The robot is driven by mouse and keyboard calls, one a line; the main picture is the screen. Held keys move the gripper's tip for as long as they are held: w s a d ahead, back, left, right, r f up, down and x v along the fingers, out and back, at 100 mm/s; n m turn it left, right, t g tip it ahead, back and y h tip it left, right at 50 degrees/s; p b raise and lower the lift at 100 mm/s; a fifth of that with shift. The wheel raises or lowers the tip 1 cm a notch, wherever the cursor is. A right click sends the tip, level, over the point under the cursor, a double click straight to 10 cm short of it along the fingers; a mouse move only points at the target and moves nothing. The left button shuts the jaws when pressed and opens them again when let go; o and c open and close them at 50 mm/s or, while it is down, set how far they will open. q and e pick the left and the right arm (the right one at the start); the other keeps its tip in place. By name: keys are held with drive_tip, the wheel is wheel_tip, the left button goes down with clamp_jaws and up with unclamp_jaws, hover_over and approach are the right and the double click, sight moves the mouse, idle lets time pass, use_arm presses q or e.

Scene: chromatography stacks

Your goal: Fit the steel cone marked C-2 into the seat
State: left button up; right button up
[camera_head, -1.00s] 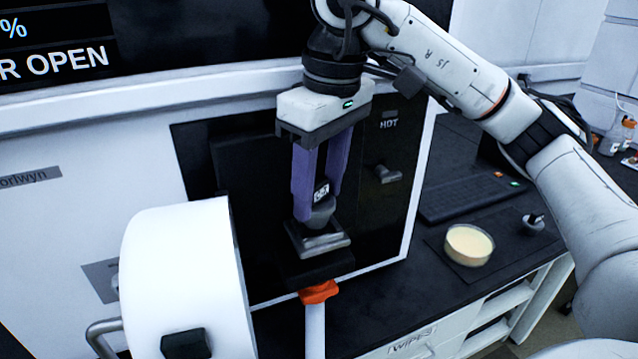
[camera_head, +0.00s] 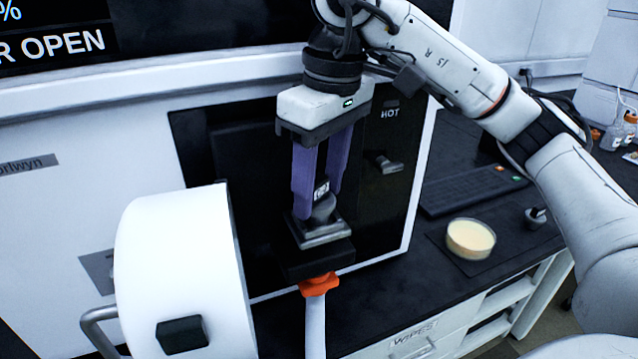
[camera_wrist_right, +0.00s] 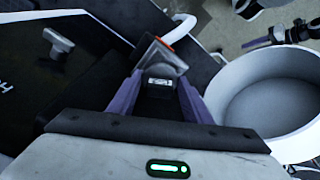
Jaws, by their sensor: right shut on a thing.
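My right gripper (camera_head: 318,204) is shut on a grey steel cone (camera_head: 325,207), its purple fingers on either side of it. A small pale label shows on the held piece between the fingers; I cannot read its marking. In the right wrist view the gripper (camera_wrist_right: 157,98) points away from the camera and the label (camera_wrist_right: 159,81) shows between the fingers. The seat, a square metal piece (camera_head: 330,234) on a dark block, lies directly below the cone. The cone's lower end is at or just above the seat; I cannot tell whether they touch. My left gripper is not in view.
A white drum-like door (camera_head: 172,265) stands open at left, close to the block. An orange collar (camera_head: 319,284) on a white post is under the block. A dark panel (camera_head: 255,150) lies behind. A dish (camera_head: 470,239) and a keyboard (camera_head: 472,189) are on the bench at right.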

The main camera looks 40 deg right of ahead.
drive_tip(key=shift+f, duration=0.1)
drive_tip(key=o, duration=1.3)
drive_tip(key=r+p, duration=0.1)
drive_tip(key=r, duration=0.2)
drive_tip(key=r+p, duration=0.1)
drive_tip(key=r, duration=0.2)
drive_tip(key=s+r+p, duration=0.1)
drive_tip(key=r, duration=0.3)
drive_tip(key=shift+s+d+r+p, duration=0.1)
drive_tip(key=shift+d+p, duration=0.1)
drive_tip(key=shift+p, duration=0.15)
